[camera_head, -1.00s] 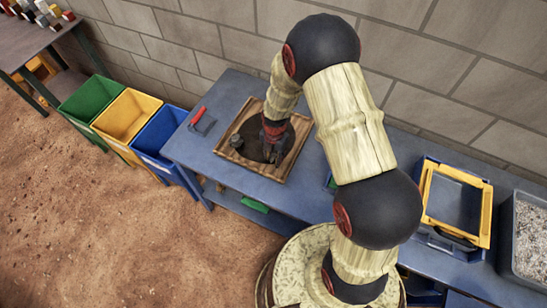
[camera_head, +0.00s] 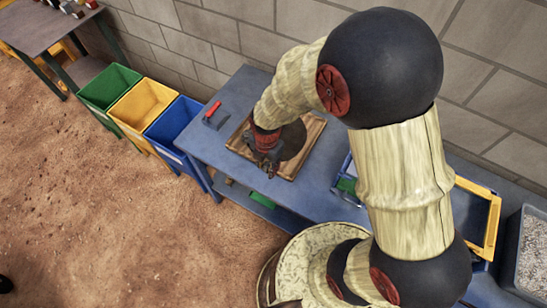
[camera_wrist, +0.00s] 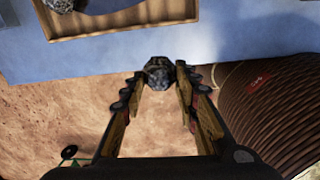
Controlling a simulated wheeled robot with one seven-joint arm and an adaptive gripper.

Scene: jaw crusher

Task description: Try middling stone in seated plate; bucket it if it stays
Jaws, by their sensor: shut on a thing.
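My gripper (camera_head: 268,170) is shut on a dark grey, rough stone (camera_wrist: 158,74), which sits between the fingertips in the wrist view. My gripper also shows there (camera_wrist: 158,88). The stone is held over the front edge of the blue table, near the wooden-rimmed tray (camera_head: 302,162). Another grey stone (camera_wrist: 64,4) lies in that tray, cut by the top edge of the wrist view. A sieve plate with a yellow frame (camera_head: 488,238) is at the right, partly hidden by my arm. Green, yellow and blue buckets (camera_head: 174,128) stand left of the table.
A grey bin of pale gravel (camera_head: 535,255) is at the far right. The sandy floor in front is open.

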